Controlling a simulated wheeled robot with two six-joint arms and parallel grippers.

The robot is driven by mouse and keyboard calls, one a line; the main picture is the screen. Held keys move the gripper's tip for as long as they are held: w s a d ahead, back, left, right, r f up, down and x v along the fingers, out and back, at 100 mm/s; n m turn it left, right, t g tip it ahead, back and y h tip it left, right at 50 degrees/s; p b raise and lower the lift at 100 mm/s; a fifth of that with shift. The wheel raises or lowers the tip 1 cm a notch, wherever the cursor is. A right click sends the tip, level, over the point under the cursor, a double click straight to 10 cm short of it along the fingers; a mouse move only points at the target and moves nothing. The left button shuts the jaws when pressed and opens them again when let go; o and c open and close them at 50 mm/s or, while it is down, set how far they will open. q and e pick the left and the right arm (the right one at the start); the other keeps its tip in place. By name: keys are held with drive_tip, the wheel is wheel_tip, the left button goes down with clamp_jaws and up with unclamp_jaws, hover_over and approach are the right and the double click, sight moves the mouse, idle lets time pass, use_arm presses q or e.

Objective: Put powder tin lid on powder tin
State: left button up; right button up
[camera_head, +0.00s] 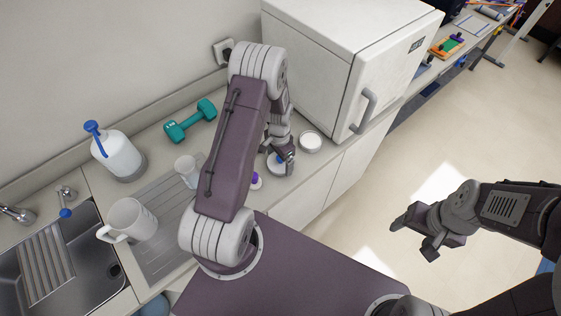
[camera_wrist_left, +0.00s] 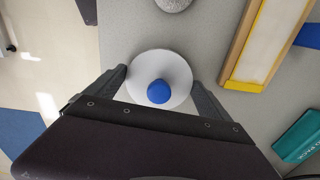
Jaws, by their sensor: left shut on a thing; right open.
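The powder tin lid, a white disc with a blue knob (camera_head: 275,167), is at my left gripper (camera_head: 283,160) near the counter's front edge. In the left wrist view the lid (camera_wrist_left: 158,65) sits between the two fingers of my left gripper (camera_wrist_left: 158,85), which is shut on it. The likely powder tin (camera_head: 310,142), a short round white container, stands just right of the lid by the white cabinet. Part of its grey speckled top shows at the upper edge of the left wrist view (camera_wrist_left: 173,4). My right gripper (camera_head: 430,232) is open and empty over the floor.
A white box-like appliance (camera_head: 318,62) stands behind the tin. A teal dumbbell (camera_head: 190,121), pump bottle (camera_head: 116,155), white mug (camera_head: 130,220) and cup (camera_head: 187,171) are left of my arm. A wooden frame (camera_wrist_left: 265,45) lies right of the lid in the wrist view.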

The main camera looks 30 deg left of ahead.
use_arm(q)
drive_tip(key=shift+r, duration=0.45)
drive_tip(key=shift+r+p, duration=0.1)
drive_tip(key=shift+p, duration=0.2)
wheel_tip(320, 180, up, 5)
drive_tip(key=p, duration=0.4)
